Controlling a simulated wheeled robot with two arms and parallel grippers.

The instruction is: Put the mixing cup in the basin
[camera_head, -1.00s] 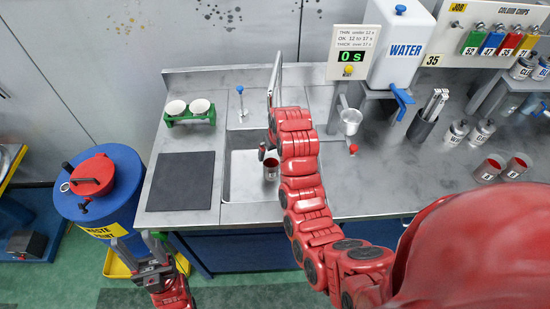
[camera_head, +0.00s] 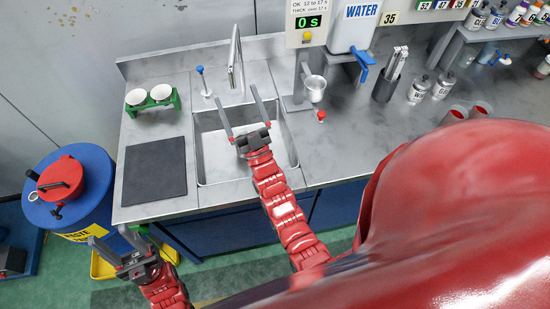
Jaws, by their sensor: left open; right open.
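The basin (camera_head: 214,156) is a steel sink set into the grey counter. My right gripper (camera_head: 236,95) is over the basin with its two fingers spread and nothing between them. The mixing cup does not show clearly now; the spot where a metal cup with red contents stood in the basin is covered by my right gripper and arm. My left gripper (camera_head: 108,234) is open and empty, low in front of the counter's left end, near the waste drum.
A tall tap (camera_head: 236,62) rises behind the basin. A dark mat (camera_head: 155,172) and a green rack (camera_head: 153,103) with two white cups lie left. A funnel cup (camera_head: 314,88) stands right. The blue waste drum (camera_head: 92,200) is at front left.

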